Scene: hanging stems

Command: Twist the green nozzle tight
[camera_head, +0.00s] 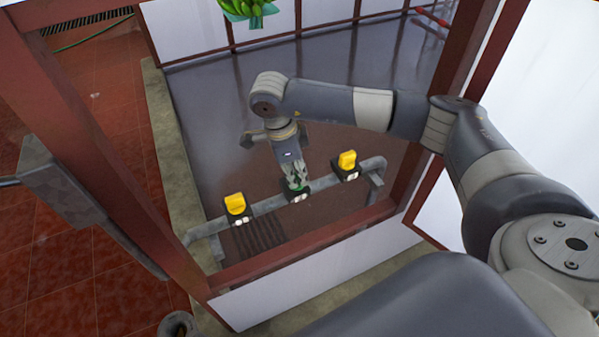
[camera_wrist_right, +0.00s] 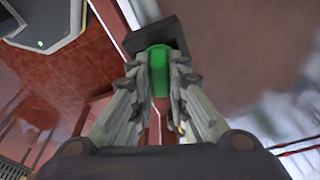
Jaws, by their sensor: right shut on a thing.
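The green nozzle (camera_wrist_right: 158,62) sits between the fingers of my right gripper (camera_wrist_right: 160,85) in the right wrist view, in front of a dark square block. In the head view my right gripper (camera_head: 297,178) reaches down to the middle fitting on the grey pipe (camera_head: 268,206). The gripper is shut on the nozzle, and its fingers hide most of it there. How tight the nozzle sits cannot be seen. My left gripper is not in view.
Yellow nozzles stand on the pipe to the left (camera_head: 235,204) and right (camera_head: 347,160) of the middle fitting. Reddish-brown frame posts (camera_head: 75,130) and a low beam surround the pipe. Green bananas (camera_head: 248,8) hang at the back. Dark floor beyond is open.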

